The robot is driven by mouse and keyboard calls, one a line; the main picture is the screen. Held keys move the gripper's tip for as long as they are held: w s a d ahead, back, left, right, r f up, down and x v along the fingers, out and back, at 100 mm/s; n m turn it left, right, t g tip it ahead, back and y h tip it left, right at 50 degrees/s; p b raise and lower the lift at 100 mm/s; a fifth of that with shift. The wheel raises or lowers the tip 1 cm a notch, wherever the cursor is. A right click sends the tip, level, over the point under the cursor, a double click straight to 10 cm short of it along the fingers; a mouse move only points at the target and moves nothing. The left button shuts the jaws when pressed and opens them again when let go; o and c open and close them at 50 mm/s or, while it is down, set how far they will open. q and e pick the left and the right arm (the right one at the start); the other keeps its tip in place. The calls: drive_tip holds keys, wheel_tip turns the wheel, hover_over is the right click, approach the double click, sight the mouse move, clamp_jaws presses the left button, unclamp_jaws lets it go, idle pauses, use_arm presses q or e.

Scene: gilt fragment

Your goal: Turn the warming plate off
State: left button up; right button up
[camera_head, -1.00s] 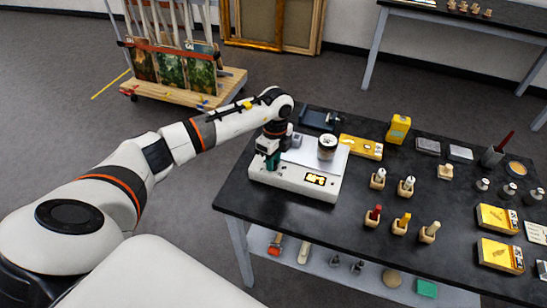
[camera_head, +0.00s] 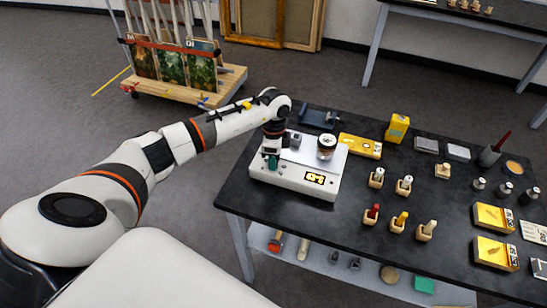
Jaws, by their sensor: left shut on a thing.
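The warming plate (camera_head: 300,168) is a white, low box at the left end of the black table. My right gripper is not in view.
The black table (camera_head: 320,215) carries a yellow box (camera_head: 361,146), a yellow bottle (camera_head: 397,128), several small stoppered holders and, at right, yellow packets (camera_head: 495,217). A dark device (camera_head: 318,118) sits behind the plate. A wheeled rack (camera_head: 190,90) stands behind my left arm.

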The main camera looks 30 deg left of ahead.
use_arm(q)
drive_tip(key=shift+w+r, duration=0.1)
drive_tip(key=shift+r, duration=0.05)
drive_tip(key=o, duration=1)
drive_tip(key=shift+w+a+r+b, duration=0.15)
drive_tip(key=shift+r+b, duration=0.75)
drive_tip(key=shift+r, duration=2.05)
drive_tip(key=shift+w+a+r+b, duration=0.1)
drive_tip(key=shift+r+b, duration=0.75)
drive_tip(key=shift+r, duration=2.1)
